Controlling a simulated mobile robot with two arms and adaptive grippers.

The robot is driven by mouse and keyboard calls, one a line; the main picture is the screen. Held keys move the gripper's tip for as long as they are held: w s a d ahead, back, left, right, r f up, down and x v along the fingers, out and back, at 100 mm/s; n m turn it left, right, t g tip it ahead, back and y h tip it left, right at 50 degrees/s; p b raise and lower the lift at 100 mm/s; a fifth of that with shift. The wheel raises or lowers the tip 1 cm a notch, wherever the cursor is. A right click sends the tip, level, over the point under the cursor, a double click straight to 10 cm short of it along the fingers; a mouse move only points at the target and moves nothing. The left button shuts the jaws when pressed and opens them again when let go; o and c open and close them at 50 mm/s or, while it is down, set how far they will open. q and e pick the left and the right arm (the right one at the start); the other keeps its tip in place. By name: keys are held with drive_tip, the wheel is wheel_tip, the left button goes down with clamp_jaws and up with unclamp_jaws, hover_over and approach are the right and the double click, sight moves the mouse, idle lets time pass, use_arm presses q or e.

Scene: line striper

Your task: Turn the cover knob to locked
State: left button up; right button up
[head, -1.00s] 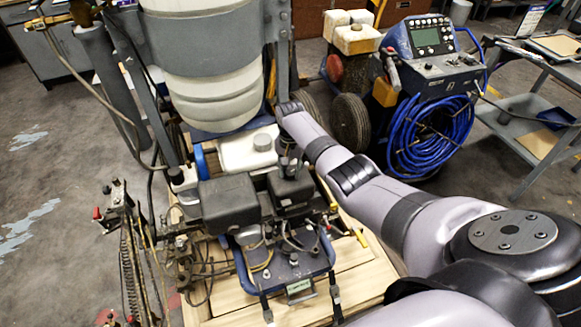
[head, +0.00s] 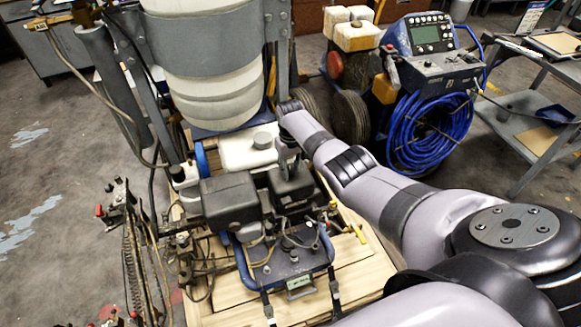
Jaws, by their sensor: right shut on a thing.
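The line striper's black engine covers, a left one (head: 230,199) and a right one (head: 303,187), sit in front of a white tank in the middle of the head view. My right gripper (head: 289,196) points down at the right cover, at the end of my arm reaching in from the right. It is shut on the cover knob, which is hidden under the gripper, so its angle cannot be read. A small label plate (head: 300,284) with green lettering, too small to read, is at the front of the blue-framed panel (head: 285,262). My left gripper is not in view.
A large white tank (head: 208,85) in a grey frame stands behind the covers. Hoses and a lever bracket (head: 122,205) stand at the left. A machine with a coiled blue hose (head: 425,135) and a grey cart (head: 520,115) are at the right.

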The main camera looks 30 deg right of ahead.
sight(290, 170)
drive_tip(key=shift+n, duration=1.2)
drive_tip(key=o, duration=1.2)
drive_tip(key=shift+r, duration=0.1)
wheel_tip(290, 170, up, 12)
drive_tip(key=shift+f, duration=0.1)
